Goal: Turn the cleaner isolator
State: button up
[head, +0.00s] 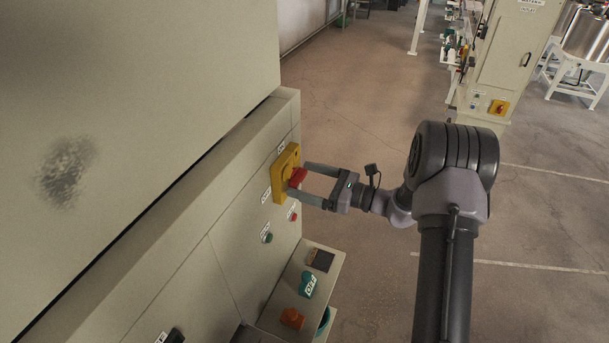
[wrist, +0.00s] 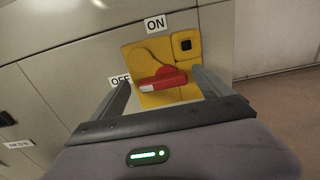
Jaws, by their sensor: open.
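The isolator is a yellow plate (head: 281,170) with a red rotary handle (head: 297,177) on the grey cabinet face. In the wrist view the red handle (wrist: 170,78) lies nearly level, its white-marked end toward the OFF label (wrist: 120,80) at left. The ON label (wrist: 155,23) is above the yellow plate (wrist: 150,54). My gripper (head: 297,179) is open, with its fingers reaching to either side of the handle. In the wrist view my gripper (wrist: 160,80) has one finger near each end of the handle. I cannot tell whether the fingers touch it.
Below the isolator are a small red button (head: 293,217) and a green button (head: 267,238). A ledge with a teal control (head: 308,285) and an orange control (head: 292,318) juts out lower down. Another cabinet (head: 510,50) stands at the back right. Open floor lies between.

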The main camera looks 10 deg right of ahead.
jog(key=shift+w+a, duration=0.15)
jog(key=shift+w, duration=0.25)
jog(key=shift+s, duration=0.1)
jog(key=c, duration=1.4)
jog(key=shift+o, duration=0.2)
